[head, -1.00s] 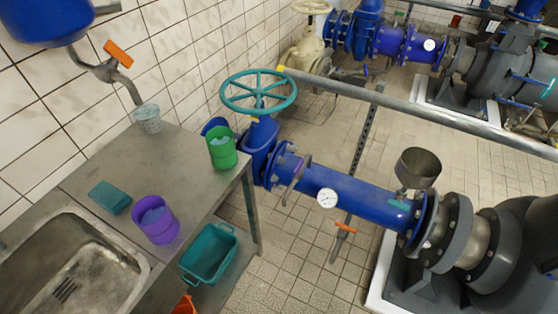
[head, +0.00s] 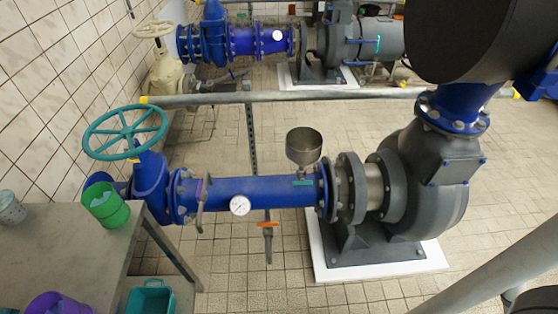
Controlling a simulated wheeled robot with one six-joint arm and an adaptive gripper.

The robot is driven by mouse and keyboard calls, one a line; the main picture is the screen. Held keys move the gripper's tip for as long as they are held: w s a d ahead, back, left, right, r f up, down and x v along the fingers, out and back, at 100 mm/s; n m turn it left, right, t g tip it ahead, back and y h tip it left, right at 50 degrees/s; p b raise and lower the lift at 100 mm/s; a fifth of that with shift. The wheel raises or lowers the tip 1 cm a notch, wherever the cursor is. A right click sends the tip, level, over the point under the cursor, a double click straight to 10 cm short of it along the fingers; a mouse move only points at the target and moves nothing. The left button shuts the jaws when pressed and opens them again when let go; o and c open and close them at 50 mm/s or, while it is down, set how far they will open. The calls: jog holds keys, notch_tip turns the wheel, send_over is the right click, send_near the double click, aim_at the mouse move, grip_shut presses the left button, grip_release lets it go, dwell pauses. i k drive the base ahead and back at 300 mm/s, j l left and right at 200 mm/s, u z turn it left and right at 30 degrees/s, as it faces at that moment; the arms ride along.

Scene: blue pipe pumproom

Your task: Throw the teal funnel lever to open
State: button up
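The teal lever (head: 302,183) is a small flat handle below the grey metal funnel (head: 304,145). The funnel stands on the blue horizontal pipe (head: 262,191), close to the pipe's right-hand flange. The lever appears to lie along the pipe; it is too small to make out its exact setting. My gripper is not in view, so its distance from the lever does not show.
A teal handwheel (head: 125,132) stands at the left, above a steel table (head: 60,245) with a green cup (head: 106,205). A round gauge (head: 239,206) and an orange-handled valve (head: 267,224) are near the pipe. The grey pump (head: 435,180) stands right; tiled floor in front is open.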

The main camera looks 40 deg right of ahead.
aim_at(302, 183)
jog(key=i+j+z, duration=0.65)
jog(key=i, duration=0.2)
